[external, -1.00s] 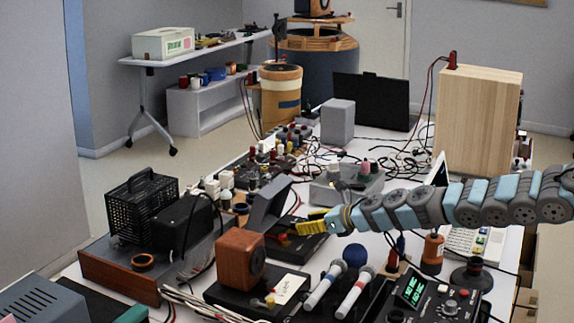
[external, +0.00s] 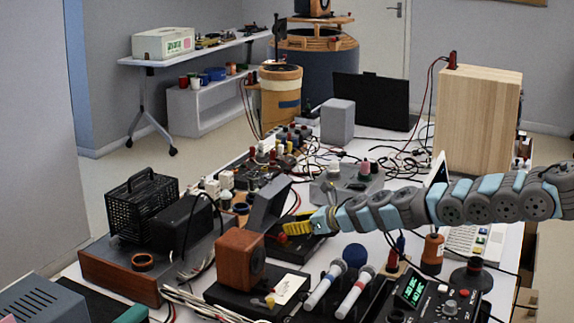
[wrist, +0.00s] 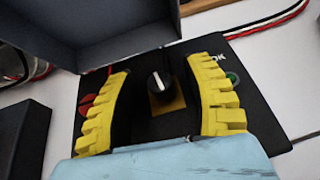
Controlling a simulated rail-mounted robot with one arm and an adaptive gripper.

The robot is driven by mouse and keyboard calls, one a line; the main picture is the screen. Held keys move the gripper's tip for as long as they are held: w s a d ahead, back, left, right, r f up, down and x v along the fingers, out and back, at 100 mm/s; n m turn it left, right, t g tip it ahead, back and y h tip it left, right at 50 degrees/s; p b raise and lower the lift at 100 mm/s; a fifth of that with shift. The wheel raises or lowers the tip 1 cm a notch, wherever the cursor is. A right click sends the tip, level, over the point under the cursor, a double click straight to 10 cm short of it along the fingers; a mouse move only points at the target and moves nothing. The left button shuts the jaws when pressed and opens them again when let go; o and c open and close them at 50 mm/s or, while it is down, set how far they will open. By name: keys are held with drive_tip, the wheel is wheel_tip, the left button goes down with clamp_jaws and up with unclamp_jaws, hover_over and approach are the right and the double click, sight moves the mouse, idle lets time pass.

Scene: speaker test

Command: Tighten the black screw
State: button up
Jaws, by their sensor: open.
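A black screw (wrist: 160,87) with a white mark on its top stands upright on a small brown-gold square on a black panel (wrist: 257,110). My gripper (wrist: 163,68) has yellow toothed fingers, spread open on the left and right of the screw, with a gap on both sides. In the external view my gripper (external: 297,227) is over the black panel, beside a tilted dark grey lid. The screw cannot be made out in the external view.
The dark grey lid (external: 267,203) rises just past the fingertips; it also shows in the wrist view (wrist: 120,28). A red button (wrist: 87,103) and a green button (wrist: 232,78) flank the fingers.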

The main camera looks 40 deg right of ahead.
clamp_jaws()
drive_tip(key=shift+a+m+h, duration=0.1)
drive_tip(key=shift+m+h, duration=0.3)
drive_tip(key=shift+f+m+t+h, duration=0.15)
drive_tip(key=shift+m+t+h, duration=0.15)
drive_tip(key=shift+m+h, duration=0.5)
drive_tip(key=shift+f+m+h+b, duration=0.1)
drive_tip(key=shift+m+h+b, duration=0.5)
drive_tip(key=shift+h+b, duration=0.35)
drive_tip(key=m+h+b, duration=0.2)
drive_tip(key=b, duration=0.3)
drive_tip(key=shift+h+b, duration=0.25)
drive_tip(key=shift+b, duration=0.05)
drive_tip(key=shift+m+b, duration=0.3)
drive_tip(key=shift+b, duration=0.3)
